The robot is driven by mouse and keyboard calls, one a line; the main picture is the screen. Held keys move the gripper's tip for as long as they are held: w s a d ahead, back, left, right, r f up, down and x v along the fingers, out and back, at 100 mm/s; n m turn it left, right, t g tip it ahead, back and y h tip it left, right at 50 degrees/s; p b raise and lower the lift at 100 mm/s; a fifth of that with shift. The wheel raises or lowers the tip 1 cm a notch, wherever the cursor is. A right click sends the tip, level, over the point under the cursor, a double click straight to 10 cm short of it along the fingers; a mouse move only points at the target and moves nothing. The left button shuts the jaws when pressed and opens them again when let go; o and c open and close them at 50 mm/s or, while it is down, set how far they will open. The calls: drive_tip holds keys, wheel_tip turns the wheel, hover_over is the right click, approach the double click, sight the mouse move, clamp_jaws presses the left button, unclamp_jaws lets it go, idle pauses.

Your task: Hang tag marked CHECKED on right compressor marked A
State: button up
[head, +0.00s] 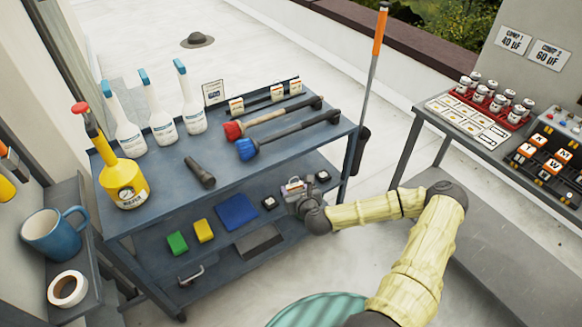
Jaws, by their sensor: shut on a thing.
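My gripper (306,199) is at the right end of the cart's lower shelf. It is shut on a small white thing with a little red on it (293,186), which shows just left of the fingers. It is too small for me to read any marking or tell whether it is a tag. Small white and orange tags (236,105) are at the back edge of the cart top; their words cannot be read. I cannot make out a compressor marked A in this view.
The cart top (165,225) holds spray bottles (162,122), a yellow pump sprayer (124,182), a flashlight (200,173) and brushes (285,117). The lower shelf holds coloured sponges (203,230) and a blue cloth (237,212). A second table (425,112) stands right, with open floor between.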

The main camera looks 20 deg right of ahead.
drive_tip(key=s+a+f+p, duration=0.1)
drive_tip(key=s+f, duration=0.2)
drive_tip(key=s, duration=0.2)
drive_tip(key=s+a+f+m+h+p, duration=0.1)
drive_tip(key=s+a+f+p, duration=0.1)
drive_tip(key=s, duration=0.4)
drive_tip(key=shift+s+f, duration=0.25)
drive_tip(key=shift+f, duration=0.5)
